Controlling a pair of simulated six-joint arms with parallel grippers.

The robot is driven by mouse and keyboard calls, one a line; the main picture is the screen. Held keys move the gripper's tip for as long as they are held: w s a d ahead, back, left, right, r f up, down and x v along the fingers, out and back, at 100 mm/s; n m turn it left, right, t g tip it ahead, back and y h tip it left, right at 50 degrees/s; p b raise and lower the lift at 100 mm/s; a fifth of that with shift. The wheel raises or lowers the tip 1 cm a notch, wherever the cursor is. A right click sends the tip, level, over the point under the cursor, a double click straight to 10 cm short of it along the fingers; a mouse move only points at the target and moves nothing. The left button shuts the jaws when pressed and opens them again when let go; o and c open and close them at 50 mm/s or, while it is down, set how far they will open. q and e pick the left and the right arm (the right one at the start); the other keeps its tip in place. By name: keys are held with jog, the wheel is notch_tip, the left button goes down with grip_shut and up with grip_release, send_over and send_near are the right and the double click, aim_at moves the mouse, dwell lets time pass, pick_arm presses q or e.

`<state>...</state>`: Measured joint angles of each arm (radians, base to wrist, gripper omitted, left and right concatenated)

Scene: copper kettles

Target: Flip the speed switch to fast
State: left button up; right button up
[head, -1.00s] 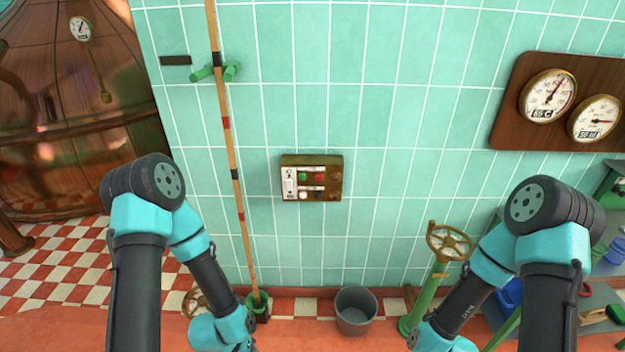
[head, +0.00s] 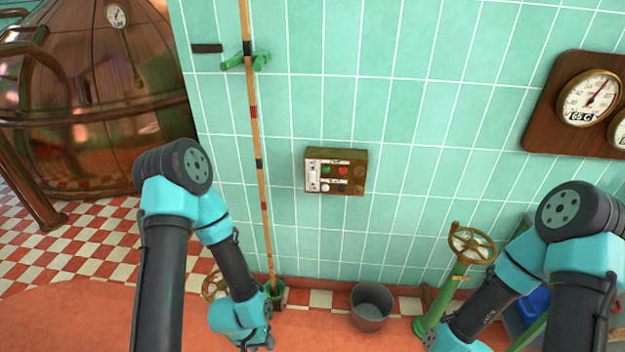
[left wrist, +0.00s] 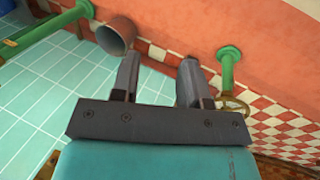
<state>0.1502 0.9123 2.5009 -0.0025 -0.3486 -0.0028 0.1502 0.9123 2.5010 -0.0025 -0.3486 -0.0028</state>
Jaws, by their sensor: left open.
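A brown control box (head: 357,185) is fixed to the tiled wall, near the middle of the head view. A pale plate with a small switch (head: 312,177) is on its left side, and coloured buttons are to the right. The switch's position is too small to tell. My left gripper (head: 266,343) is low at the bottom of the head view, well below the box. In the left wrist view its two fingers (left wrist: 158,78) are apart with nothing between them. My right arm reaches down at the right, and its gripper is out of frame.
A wooden pole (head: 257,150) stands against the wall, left of the box. A grey bucket (head: 371,306) and a green pipe with a brass handwheel (head: 472,245) stand below. A copper kettle (head: 80,110) is at the left, gauges (head: 588,98) at the right. The wall around the box is clear.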

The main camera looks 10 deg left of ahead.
pick_arm(q)
jog(key=shift+w, duration=0.15)
jog(key=shift+c, duration=0.8)
jog(key=w+n+t, duration=0.1)
jog(key=w, duration=0.2)
jog(key=w+t, duration=0.1)
jog(key=w, duration=0.2)
jog(key=w+n+t, duration=0.1)
jog(key=w, duration=0.2)
jog(key=shift+d+n+t+y, duration=0.3)
grip_shut()
jog(key=w+d+r+n+t+y, duration=0.1)
jog(key=w+r+n+t, duration=0.35)
jog(key=w, duration=0.65)
jog(key=w+d+r+n+t+y, duration=0.15)
jog(key=w+r+n+t, duration=0.3)
jog(key=w, duration=0.65)
jog(key=w+d+r+n+t+y, duration=0.2)
jog(key=w+r+n+t, duration=0.3)
jog(key=r, duration=0.5)
jog(key=shift+w+n+t, duration=0.3)
jog(key=shift+w+t, duration=0.3)
jog(key=shift+w, duration=0.35)
jog(key=shift+d+y, duration=0.1)
jog(key=shift+y, duration=0.15)
